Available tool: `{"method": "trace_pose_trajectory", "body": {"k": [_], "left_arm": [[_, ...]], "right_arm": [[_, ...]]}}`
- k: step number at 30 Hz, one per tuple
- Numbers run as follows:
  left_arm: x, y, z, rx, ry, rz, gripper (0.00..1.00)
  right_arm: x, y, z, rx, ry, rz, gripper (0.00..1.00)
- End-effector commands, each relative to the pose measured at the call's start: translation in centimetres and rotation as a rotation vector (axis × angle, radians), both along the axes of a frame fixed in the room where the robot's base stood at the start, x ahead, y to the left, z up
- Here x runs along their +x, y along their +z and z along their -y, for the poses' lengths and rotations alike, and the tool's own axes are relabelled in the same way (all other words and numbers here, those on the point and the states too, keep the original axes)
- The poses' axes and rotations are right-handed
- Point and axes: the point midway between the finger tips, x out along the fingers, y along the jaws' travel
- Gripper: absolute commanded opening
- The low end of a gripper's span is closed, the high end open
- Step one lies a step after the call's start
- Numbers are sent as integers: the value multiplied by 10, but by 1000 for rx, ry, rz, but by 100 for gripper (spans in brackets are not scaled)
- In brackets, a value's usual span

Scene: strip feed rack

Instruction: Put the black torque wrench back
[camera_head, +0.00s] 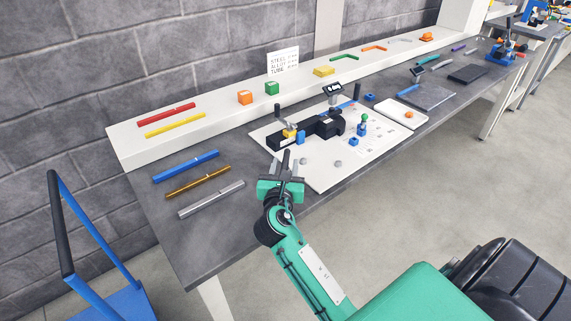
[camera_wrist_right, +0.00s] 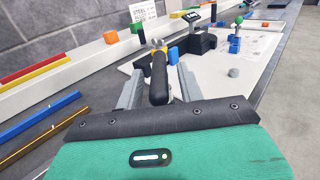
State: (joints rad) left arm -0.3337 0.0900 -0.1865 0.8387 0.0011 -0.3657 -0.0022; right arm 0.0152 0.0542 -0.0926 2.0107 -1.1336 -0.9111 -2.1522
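My right gripper (camera_head: 287,166) is at the front left of the white board, beside the black fixture. In the right wrist view its two grey fingers (camera_wrist_right: 160,88) stand apart, with a black rod-like handle (camera_wrist_right: 158,80) between them. Gaps show on both sides of the handle. A yellow and silver part (camera_wrist_right: 155,45) shows beyond the handle's far end. I cannot tell whether this handle is the black torque wrench or a lever of the fixture. No other clear torque wrench shows. My left gripper is out of view.
The black fixture (camera_head: 322,127) with an upright display (camera_head: 332,89) stands on the white board (camera_head: 322,172). Blue, brown and grey bars (camera_head: 211,198) lie at the left of the table. A white shelf (camera_head: 215,119) runs along the wall. A blue trolley (camera_head: 110,300) stands at lower left.

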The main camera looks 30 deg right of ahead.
Motion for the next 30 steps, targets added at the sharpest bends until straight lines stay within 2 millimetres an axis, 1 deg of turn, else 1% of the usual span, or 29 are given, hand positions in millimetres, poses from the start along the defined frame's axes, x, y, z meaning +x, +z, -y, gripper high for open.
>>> {"method": "trace_pose_trajectory", "body": {"k": [1,6,9,15,20,30], "left_arm": [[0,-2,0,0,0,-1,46],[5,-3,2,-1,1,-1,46],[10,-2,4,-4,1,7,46],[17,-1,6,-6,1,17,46],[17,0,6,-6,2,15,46],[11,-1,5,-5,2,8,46]], "right_arm": [[-8,-2,-7,3,1,-1,38],[-38,-2,-32,5,1,0,38],[-53,-2,-45,4,2,0,38],[-74,-1,-62,1,0,0,38],[-79,0,-68,2,0,1,38],[-79,0,-68,2,0,1,38]]}}
